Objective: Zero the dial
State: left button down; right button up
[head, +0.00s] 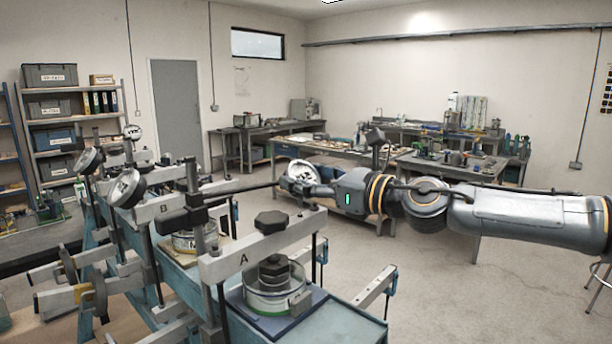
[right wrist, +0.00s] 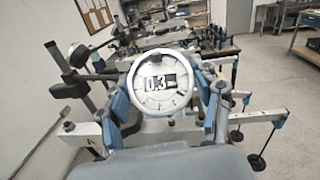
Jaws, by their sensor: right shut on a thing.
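A round white-faced dial (head: 302,173) sits at the end of a thin rod from the post of lever frame A (head: 262,250). In the right wrist view the dial (right wrist: 158,98) faces the camera, and its window shows "0.3" with a partly unclear mark to its right. My right gripper (head: 306,180) is shut on the dial, with a blue-padded finger on each side of the rim in the right wrist view (right wrist: 163,85). Frame A carries a round cell with a dark knob (head: 270,222). My left gripper is not in view.
Lever frame B (head: 165,210) stands behind A on the blue bench (head: 345,325), with other dials (head: 126,188) to the left. Lever arms and hangers crowd the left side. Workbenches (head: 340,152) stand at the back. The floor (head: 480,275) at the right is mostly clear.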

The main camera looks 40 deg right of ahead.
jog(key=o, duration=1.2)
jog(key=shift+c, duration=0.2)
jog(key=s+d, duration=0.2)
jog(key=s, duration=0.9)
jog(key=shift+s, duration=0.4)
jog(key=shift+f, duration=0.1)
